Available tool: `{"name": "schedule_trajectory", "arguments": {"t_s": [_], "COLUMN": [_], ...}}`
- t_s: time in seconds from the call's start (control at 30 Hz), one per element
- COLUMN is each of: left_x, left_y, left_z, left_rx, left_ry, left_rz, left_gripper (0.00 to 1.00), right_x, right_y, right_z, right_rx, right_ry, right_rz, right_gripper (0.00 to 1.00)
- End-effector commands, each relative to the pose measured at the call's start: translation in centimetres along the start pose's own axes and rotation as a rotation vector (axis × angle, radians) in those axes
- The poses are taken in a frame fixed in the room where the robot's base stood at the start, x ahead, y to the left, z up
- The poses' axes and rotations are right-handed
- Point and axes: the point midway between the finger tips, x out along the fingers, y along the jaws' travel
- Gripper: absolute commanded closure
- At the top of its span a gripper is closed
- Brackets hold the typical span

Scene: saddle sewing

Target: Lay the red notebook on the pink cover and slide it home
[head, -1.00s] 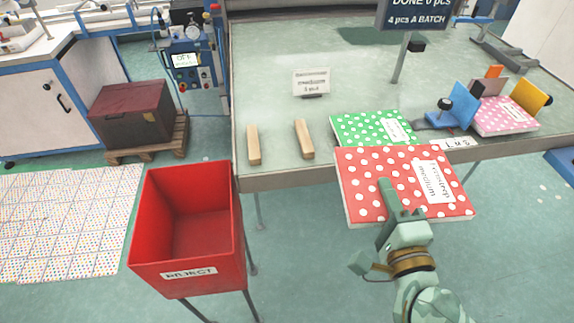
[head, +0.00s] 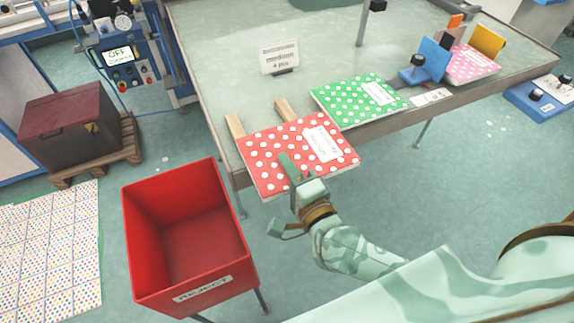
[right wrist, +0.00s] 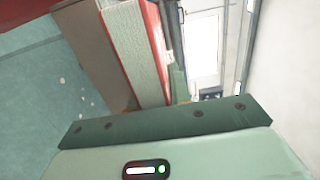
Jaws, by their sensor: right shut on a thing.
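The red notebook (head: 265,150), white-dotted with a white label, is in my right gripper (head: 291,172), held at its near edge. It hangs over the front edge of the table and covers the near ends of two wooden strips. Whether it touches them, I cannot tell. In the right wrist view its page edge (right wrist: 135,50) shows close up; the fingertips are hard to make out. The pink cover (head: 470,66), white-dotted, lies at the right of the table among blue, orange and yellow upright plates, well apart from the red notebook. My left gripper is out of view.
A green dotted notebook (head: 350,100) lies between the red notebook and the blue stop (head: 432,60). Two wooden strips (head: 284,110) lie at the left, with a small sign (head: 280,57) behind. A red reject bin (head: 190,235) stands in front.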

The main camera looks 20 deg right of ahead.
Motion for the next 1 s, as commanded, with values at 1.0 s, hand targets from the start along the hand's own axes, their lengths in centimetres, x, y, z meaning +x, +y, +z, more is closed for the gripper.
{"name": "schedule_trajectory", "arguments": {"t_s": [1.0], "left_x": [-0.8], "left_y": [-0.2], "left_z": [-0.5], "left_rx": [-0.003], "left_ry": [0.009], "left_rz": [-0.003], "left_gripper": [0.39], "right_x": [12.1], "right_y": [1.5], "right_z": [-0.6], "right_rx": [0.0], "right_ry": [0.0], "right_rz": [-0.001], "right_gripper": [1.0]}}
